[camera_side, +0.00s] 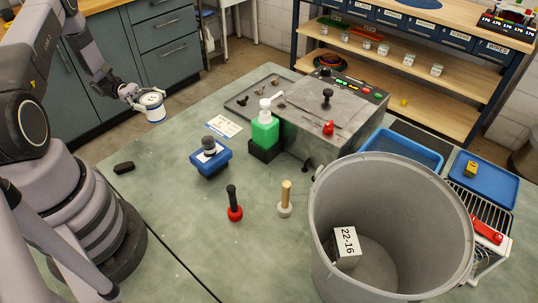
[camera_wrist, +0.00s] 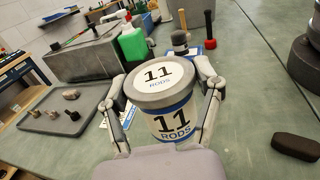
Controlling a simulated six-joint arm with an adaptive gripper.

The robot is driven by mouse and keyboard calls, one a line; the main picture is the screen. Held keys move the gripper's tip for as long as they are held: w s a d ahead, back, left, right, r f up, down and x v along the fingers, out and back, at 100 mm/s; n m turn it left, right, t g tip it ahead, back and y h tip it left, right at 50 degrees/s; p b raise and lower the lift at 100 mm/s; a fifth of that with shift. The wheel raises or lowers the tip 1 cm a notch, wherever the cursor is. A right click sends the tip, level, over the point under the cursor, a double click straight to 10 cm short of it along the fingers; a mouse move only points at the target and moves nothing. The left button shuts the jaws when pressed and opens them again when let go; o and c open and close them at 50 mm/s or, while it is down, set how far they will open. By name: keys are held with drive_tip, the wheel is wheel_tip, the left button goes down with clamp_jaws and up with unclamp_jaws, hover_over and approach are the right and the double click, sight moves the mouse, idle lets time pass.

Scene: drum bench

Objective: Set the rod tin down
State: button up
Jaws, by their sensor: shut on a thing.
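The rod tin (camera_side: 151,106) is a white can with a blue band and a grey lid. In the wrist view the tin (camera_wrist: 163,98) reads "11 RODS" on its lid and side. My gripper (camera_side: 134,98) is shut on the tin, with one finger on each side of it in the wrist view (camera_wrist: 164,105). The tin is roughly upright. In the side view it shows over the bench's far left edge, in front of the drawer cabinet. The green bench top (camera_side: 150,210) lies below and to the right; the height of the tin above it is hard to tell.
A grey tray (camera_side: 240,101) with small parts, a green bottle (camera_side: 265,131), a blue block (camera_side: 210,165) and a white card (camera_side: 223,126) stand on the bench. A dark oblong pad (camera_side: 124,168) lies near my base. A large grey drum (camera_side: 330,245) fills the right front. The bench's left front is mostly clear.

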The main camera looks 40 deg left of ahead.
sight(157, 120)
drive_tip(key=shift+f, duration=3.35)
drive_tip(key=shift+f, duration=0.6)
drive_tip(key=o, duration=1.3)
